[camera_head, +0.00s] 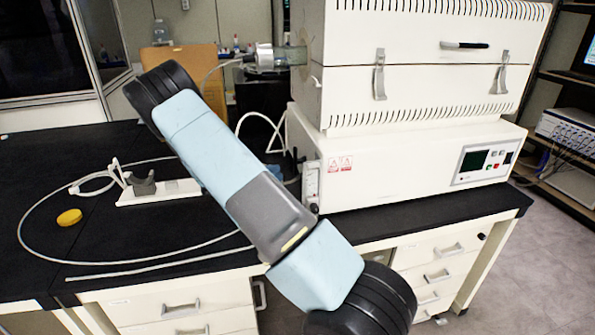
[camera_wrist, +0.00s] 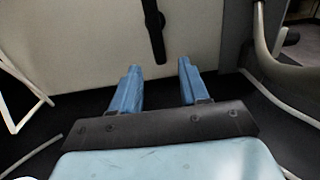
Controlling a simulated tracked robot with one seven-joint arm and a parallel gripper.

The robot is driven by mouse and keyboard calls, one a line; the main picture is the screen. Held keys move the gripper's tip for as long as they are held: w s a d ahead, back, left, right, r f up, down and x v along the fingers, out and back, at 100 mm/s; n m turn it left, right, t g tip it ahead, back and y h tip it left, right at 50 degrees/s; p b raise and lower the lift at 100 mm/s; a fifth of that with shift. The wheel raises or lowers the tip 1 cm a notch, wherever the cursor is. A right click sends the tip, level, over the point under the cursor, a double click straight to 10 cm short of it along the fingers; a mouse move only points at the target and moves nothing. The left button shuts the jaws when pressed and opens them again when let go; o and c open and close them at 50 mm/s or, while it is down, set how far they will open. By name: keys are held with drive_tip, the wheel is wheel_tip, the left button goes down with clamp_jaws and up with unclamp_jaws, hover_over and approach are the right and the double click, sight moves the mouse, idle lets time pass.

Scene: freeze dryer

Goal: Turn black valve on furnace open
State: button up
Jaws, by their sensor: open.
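The cream furnace (camera_head: 400,160) stands on the black bench in the head view. A small flow gauge (camera_head: 311,182) is on its left front corner, with a small dark knob (camera_head: 313,208) at its foot. In the wrist view a narrow black part (camera_wrist: 154,28) stands out against a cream panel (camera_wrist: 90,35); I cannot tell for sure that it is the black valve. My gripper (camera_wrist: 160,67) is open and empty, its two blue fingers pointing toward the panel. The black part lies beyond the fingertips, between their lines. My arm hides my gripper in the head view.
A pale tube (camera_head: 40,255) loops over the bench around a yellow disc (camera_head: 69,217) and a white stand (camera_head: 160,192). A glass tube with a metal end fitting (camera_head: 270,57) sticks out of the furnace's left side.

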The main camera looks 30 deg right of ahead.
sight(296, 175)
drive_tip(key=x, duration=0.8)
